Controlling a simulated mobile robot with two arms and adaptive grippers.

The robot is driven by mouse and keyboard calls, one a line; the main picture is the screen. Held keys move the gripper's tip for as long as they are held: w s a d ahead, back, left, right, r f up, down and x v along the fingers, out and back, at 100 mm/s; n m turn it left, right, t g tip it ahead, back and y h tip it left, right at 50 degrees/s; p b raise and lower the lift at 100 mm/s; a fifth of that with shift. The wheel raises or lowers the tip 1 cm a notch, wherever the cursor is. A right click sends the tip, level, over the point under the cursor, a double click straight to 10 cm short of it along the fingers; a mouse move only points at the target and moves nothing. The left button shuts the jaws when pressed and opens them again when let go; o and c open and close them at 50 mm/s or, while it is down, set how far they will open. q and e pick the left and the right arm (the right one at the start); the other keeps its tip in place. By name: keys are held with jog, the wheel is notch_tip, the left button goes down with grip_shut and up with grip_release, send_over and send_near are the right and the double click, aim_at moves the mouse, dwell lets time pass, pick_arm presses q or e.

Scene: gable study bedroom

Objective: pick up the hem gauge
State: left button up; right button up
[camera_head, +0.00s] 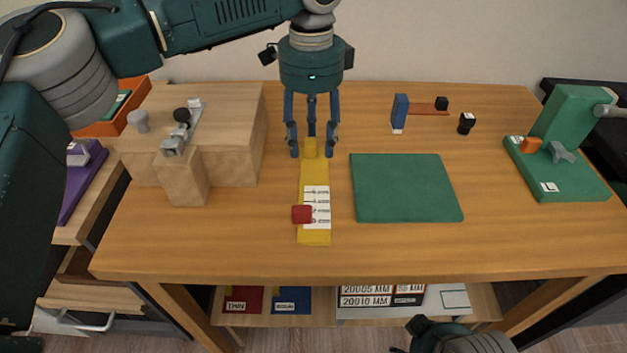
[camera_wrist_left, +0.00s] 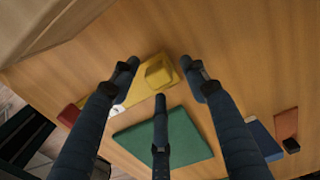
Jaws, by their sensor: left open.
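The hem gauge appears to be the long yellow bar (camera_head: 314,178) with a raised yellow block at its far end, a white marked scale and a red slider (camera_head: 302,214). It lies flat on the wooden table, left of the green mat. My left gripper (camera_head: 311,148) points down over the far end, its fingers open around the raised block. In the left wrist view the yellow block (camera_wrist_left: 158,73) shows between the spread fingers (camera_wrist_left: 160,85); I see no clear contact. Part of my right arm shows at the bottom edge, its fingers out of sight.
A green mat (camera_head: 405,188) lies right of the bar. A wooden block structure (camera_head: 232,130) with metal fittings stands close on the left. A blue piece (camera_head: 400,112), a reddish strip and small black items lie behind the mat. A green device (camera_head: 565,140) stands far right. The front table strip is clear.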

pick_arm(q)
grip_shut()
dwell(0.3)
notch_tip(320, 180, up, 10)
dwell(0.5)
dwell(0.5)
jog(key=shift+f, duration=4.95)
